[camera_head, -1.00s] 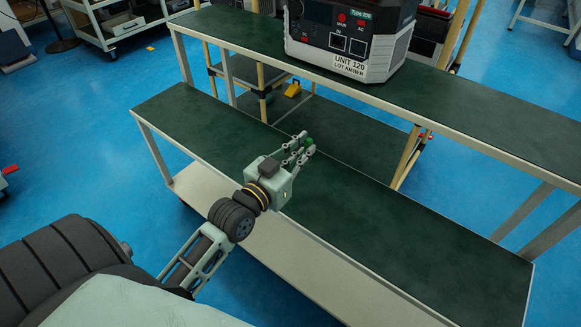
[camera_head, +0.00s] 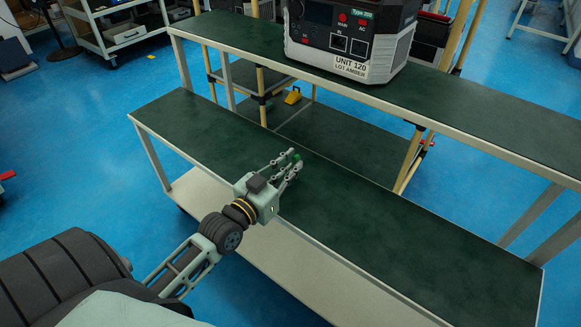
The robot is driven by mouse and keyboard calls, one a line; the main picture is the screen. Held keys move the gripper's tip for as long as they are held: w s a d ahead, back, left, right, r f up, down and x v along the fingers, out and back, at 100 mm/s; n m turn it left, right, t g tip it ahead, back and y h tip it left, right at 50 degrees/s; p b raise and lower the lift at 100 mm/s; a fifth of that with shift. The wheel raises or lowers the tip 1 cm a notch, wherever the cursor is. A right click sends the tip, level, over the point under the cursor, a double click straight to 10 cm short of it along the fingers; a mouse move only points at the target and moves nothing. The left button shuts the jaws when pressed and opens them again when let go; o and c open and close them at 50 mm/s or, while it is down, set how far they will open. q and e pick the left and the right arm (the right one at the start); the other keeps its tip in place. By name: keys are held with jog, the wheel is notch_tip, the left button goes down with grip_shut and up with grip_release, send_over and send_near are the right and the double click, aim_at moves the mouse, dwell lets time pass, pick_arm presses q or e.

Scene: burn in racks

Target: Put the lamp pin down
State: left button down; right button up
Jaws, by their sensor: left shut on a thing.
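My left gripper (camera_head: 291,163) is over the middle of the lower green shelf (camera_head: 390,228) of the bench, low and close to its surface. Its fingers are shut on a small green thing, the lamp pin (camera_head: 296,158), of which only a little shows between the fingertips. I cannot tell whether the pin touches the shelf. My right gripper is not in view.
A grey and black power unit (camera_head: 350,45) labelled "UNIT 120 LOT AMBER" stands on the upper green shelf (camera_head: 470,105). The lower shelf is clear on both sides of my gripper. A yellow object (camera_head: 292,97) lies behind, lower down.

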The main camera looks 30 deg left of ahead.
pick_arm(q)
jog(key=c, duration=1.8)
grip_release()
jog(key=shift+f, duration=0.1)
jog(key=shift+s, duration=0.1)
